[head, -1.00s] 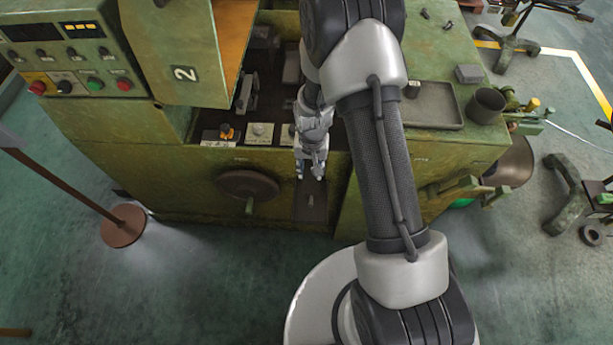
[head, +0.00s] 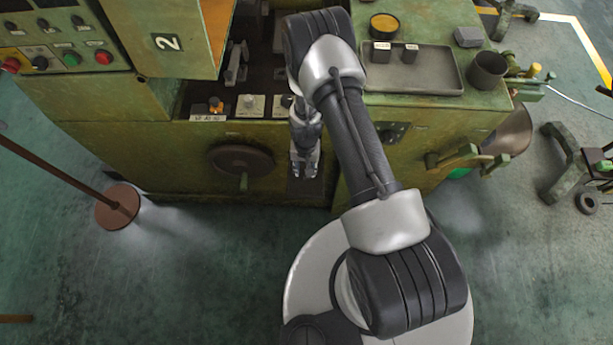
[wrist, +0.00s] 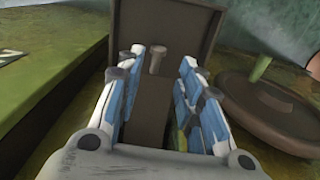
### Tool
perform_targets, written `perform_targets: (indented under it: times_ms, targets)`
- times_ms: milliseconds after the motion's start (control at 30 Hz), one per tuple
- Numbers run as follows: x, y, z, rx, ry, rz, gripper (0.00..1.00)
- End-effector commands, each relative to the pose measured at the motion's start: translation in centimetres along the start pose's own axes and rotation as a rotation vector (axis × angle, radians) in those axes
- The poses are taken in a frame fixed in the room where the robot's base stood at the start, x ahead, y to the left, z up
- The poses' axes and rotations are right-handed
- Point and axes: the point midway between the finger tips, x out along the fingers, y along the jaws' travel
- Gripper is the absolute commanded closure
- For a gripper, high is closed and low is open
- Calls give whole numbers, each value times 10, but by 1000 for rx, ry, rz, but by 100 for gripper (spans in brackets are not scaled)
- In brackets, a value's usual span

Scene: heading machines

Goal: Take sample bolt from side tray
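The sample bolt (wrist: 157,58) is a small grey bolt with a round head, standing on the brown side tray (wrist: 160,22) in the wrist view. In the head view the tray (head: 307,187) sits low on the green machine's front, and my gripper hides the bolt. My gripper (wrist: 160,64) is open, with one blue-and-white finger on each side of the bolt in the wrist view. No finger visibly touches it, and how deep the fingertips reach is unclear. In the head view my gripper (head: 304,172) points down over the tray.
A round handwheel (head: 241,160) is just left of the tray. A shallow grey tray (head: 430,92) with two small blocks, an amber-topped cup (head: 384,22) and a dark cup (head: 487,70) are on the machine top. A pole base (head: 117,206) stands on the floor at left.

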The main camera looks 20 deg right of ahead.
Motion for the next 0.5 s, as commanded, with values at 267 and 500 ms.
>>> perform_targets:
  times_ms: [267, 500]
  targets:
    - [24, 3, -2, 1, 0, 0, 66]
    - [54, 4, -3, 0, 1, -1, 66]
